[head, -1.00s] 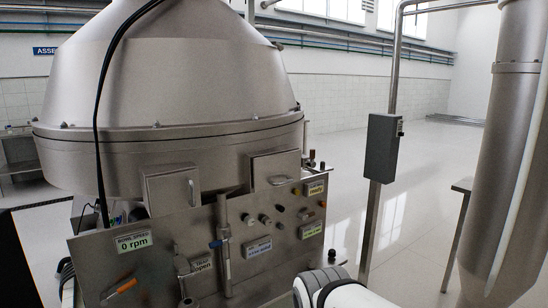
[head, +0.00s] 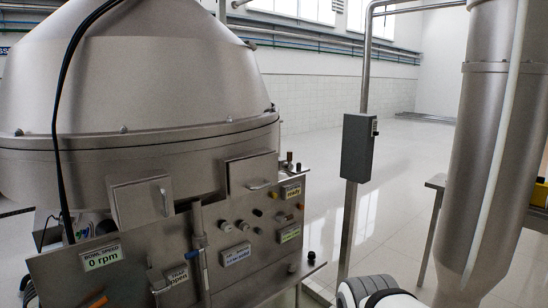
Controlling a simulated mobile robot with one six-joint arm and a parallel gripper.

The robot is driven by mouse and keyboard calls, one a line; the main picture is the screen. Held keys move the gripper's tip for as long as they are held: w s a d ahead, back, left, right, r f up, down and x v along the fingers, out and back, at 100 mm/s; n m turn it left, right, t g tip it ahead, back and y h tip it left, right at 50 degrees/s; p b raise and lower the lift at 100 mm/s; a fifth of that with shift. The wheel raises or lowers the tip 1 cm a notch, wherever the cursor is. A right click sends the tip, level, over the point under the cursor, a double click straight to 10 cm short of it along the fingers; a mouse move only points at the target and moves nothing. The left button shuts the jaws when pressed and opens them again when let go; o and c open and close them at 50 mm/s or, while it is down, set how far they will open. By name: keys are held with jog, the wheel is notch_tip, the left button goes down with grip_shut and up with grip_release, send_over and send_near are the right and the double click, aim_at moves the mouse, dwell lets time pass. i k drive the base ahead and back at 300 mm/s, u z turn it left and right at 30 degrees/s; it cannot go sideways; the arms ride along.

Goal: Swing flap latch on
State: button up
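The disc separator (head: 140,165) is a large steel cone-topped machine at the left of the head view. Two square flaps sit at the lower rim of its housing. The left flap (head: 132,207) has an upright handle (head: 165,202). The right flap (head: 244,174) has a handle lying roughly level (head: 259,186). I cannot tell which part is the task's flap latch. My gripper is not in view; only a white and black part of my arm shows at the bottom, right of the panel.
A steel control panel (head: 215,278) with knobs, labels and an upright pipe (head: 200,250) stands below the flaps. Its bowl speed sign (head: 101,258) reads 0 rpm. A grey box on a post (head: 358,147) and a steel cylinder (head: 487,140) stand to the right. Open floor lies behind.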

aim_at(288, 166)
jog(key=u, duration=0.05)
jog(key=i, duration=1)
jog(key=z, duration=0.05)
